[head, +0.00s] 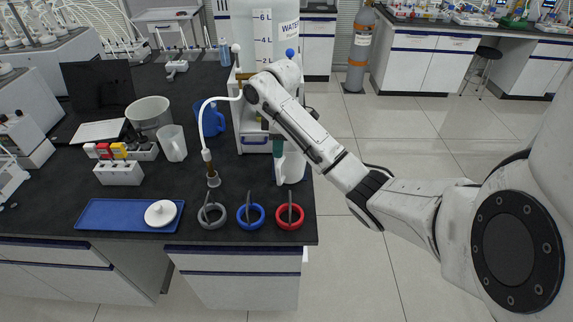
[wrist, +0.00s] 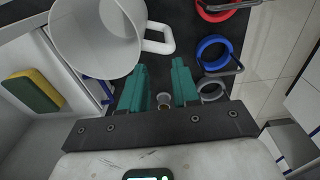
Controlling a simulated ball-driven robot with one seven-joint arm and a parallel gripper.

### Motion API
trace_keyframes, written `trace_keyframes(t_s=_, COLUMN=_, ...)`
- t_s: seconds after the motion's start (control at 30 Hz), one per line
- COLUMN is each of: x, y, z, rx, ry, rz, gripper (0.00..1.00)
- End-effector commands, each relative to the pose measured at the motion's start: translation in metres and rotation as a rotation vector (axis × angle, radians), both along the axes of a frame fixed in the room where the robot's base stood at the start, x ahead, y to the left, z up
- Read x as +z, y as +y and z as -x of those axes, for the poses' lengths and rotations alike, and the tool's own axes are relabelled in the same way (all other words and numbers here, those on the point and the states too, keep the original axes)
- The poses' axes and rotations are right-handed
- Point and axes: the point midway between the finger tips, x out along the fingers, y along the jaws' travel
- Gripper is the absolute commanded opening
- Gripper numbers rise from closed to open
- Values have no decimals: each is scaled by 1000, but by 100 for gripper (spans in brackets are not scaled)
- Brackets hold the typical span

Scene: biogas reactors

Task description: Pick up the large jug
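A large white jug (head: 293,167) stands near the right front of the black bench, partly hidden by my arm and gripper in the head view. In the wrist view the white jug (wrist: 92,70) shows its open top at upper left, its handle pointing right toward my fingers. My gripper (wrist: 158,88) has two teal fingers spread apart with nothing held between them. The handle lies just beyond the fingertips and outside the gap. In the head view my gripper (head: 278,145) is beside the jug, mostly hidden by my arm.
Grey, blue (head: 251,216) and red (head: 290,216) rings line the front edge. A hose stand (head: 213,180), smaller white jug (head: 173,143), blue jug (head: 211,119) and blue tray (head: 110,214) are left. A water tank (head: 262,35) stands behind. A yellow-green sponge (wrist: 33,91) shows in the wrist view.

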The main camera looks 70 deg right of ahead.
Motion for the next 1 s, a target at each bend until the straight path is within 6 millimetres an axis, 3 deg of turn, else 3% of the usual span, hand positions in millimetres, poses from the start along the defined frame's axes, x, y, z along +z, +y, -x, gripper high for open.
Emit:
trace_keyframes(t_s=0.07, x=11, y=-22, z=15, rx=-4, ry=28, rz=15, gripper=30)
trace_keyframes(t_s=0.2, x=9, y=-35, z=25, rx=0, ry=49, rz=19, gripper=30)
trace_keyframes(t_s=0.5, x=-32, y=-36, z=24, rx=-1, ry=48, rz=20, gripper=30)
trace_keyframes(t_s=0.83, x=-45, y=-36, z=24, rx=-1, ry=48, rz=20, gripper=30)
trace_keyframes(t_s=1.0, x=-63, y=-34, z=24, rx=-1, ry=49, rz=19, gripper=30)
